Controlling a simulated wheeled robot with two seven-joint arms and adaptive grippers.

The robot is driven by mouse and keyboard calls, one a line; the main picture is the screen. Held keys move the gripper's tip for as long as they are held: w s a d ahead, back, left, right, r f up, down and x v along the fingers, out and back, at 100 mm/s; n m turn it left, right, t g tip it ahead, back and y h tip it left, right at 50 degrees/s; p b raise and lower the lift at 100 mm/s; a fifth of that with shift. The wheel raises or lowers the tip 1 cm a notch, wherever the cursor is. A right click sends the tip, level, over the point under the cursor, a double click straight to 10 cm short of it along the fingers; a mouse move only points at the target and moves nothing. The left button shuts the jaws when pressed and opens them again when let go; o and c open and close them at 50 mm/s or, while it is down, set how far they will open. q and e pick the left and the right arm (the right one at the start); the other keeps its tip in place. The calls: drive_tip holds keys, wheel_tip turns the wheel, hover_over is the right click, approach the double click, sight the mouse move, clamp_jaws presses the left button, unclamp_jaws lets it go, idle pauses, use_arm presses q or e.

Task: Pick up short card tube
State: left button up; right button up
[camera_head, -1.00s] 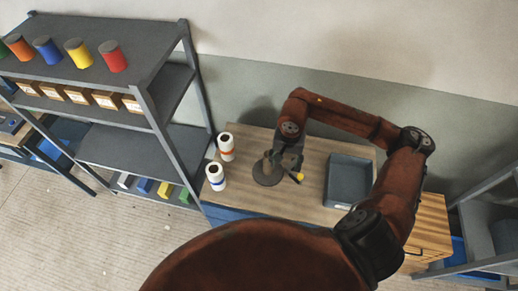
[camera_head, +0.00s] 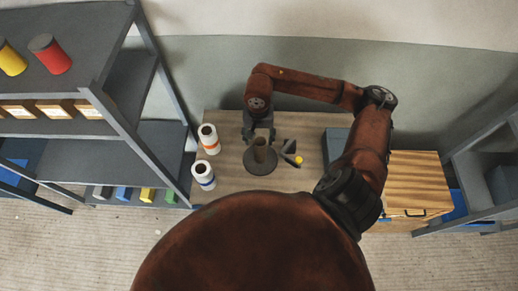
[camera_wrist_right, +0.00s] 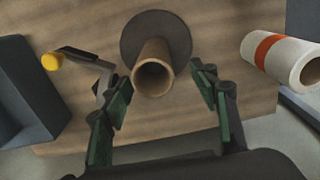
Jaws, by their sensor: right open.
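The short card tube (camera_head: 260,148) is brown and stands upright on a round dark disc (camera_head: 262,168) on the wooden bench top. In the right wrist view, its open end (camera_wrist_right: 153,78) faces the camera and the disc (camera_wrist_right: 165,28) lies beyond it. My right gripper (camera_head: 259,131) is just behind the tube in the head view. In the right wrist view, the green-padded fingers (camera_wrist_right: 162,88) are spread on either side of the tube, with gaps showing, so it is not gripped. My left gripper is not in view.
A dark tool with a yellow tip (camera_head: 298,160) lies close right of the tube. Two white rolls, orange-banded (camera_head: 209,139) and blue-banded (camera_head: 203,176), stand at left. A grey tray (camera_head: 333,140) is at right, partly hidden by my arm. A shelf (camera_head: 165,140) stands left.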

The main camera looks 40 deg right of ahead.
drive_tip(key=shift+s+f, duration=0.15)
drive_tip(key=shift+f, duration=0.7)
drive_tip(key=f, duration=0.1)
drive_tip(key=f+p, duration=0.2)
drive_tip(key=f, duration=0.1)
drive_tip(key=shift+s+d+f, duration=0.1)
drive_tip(key=shift+s, duration=0.25)
drive_tip(key=shift+w+f, duration=0.1)
drive_tip(key=shift+f, duration=0.25)
drive_tip(key=shift+c, duration=1.1)
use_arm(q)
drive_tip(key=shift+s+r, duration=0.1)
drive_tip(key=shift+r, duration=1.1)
use_arm(e)
drive_tip(key=c, duration=0.9)
drive_tip(key=shift+r, duration=0.1)
drive_tip(key=shift+c, duration=0.2)
